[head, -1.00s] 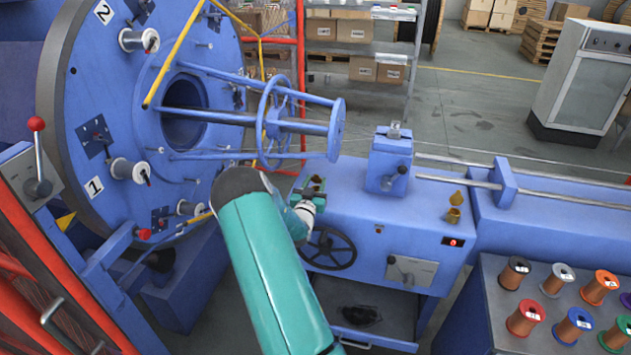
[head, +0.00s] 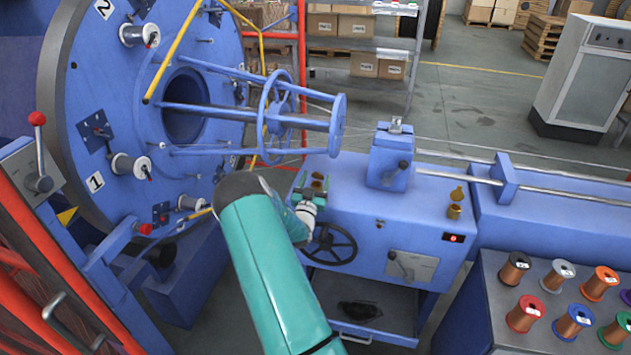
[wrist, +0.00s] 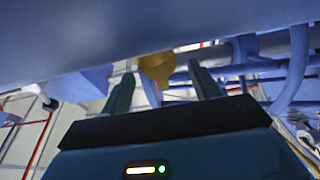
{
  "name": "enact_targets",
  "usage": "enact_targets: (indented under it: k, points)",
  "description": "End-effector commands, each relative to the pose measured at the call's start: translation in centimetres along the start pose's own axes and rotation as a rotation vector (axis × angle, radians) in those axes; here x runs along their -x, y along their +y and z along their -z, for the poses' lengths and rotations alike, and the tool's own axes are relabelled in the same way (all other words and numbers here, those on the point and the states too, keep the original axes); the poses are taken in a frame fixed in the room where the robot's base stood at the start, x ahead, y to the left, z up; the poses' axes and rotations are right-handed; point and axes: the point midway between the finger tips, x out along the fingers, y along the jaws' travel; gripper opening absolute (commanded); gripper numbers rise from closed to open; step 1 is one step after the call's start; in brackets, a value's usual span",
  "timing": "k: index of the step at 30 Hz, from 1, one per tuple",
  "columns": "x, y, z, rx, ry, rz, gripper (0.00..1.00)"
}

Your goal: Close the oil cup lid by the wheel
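The black handwheel (head: 330,246) is on the front of the blue machine housing. A small brass oil cup (head: 318,181) sits on the housing top above the wheel, partly covered by my gripper (head: 322,196) in the head view. In the wrist view my gripper (wrist: 161,76) is open, its two dark green fingers spread apart. A brass piece of the oil cup (wrist: 156,66) shows between and beyond the fingertips, below the blue housing edge. I cannot tell whether a finger touches it, nor the exact lid angle.
A second brass oil cup (head: 455,207) with its lid raised stands further right on the housing. A blue block with a dark knob (head: 388,165) stands between the cups. The blue cage frame (head: 337,125) projects at the back left. Wire spools (head: 525,315) stand at lower right.

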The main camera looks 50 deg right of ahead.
Motion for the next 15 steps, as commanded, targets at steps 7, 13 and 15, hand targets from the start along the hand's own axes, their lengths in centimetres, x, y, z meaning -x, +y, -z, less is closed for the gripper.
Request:
enact_targets:
  k: [7,13,15]
  points:
    - [0.3,0.0,0.0,0.000,-0.001,0.000,0.62]
    - [3.1,0.0,0.0,0.002,-0.003,0.001,0.62]
    - [4.7,-0.1,-0.1,0.002,-0.003,0.002,0.62]
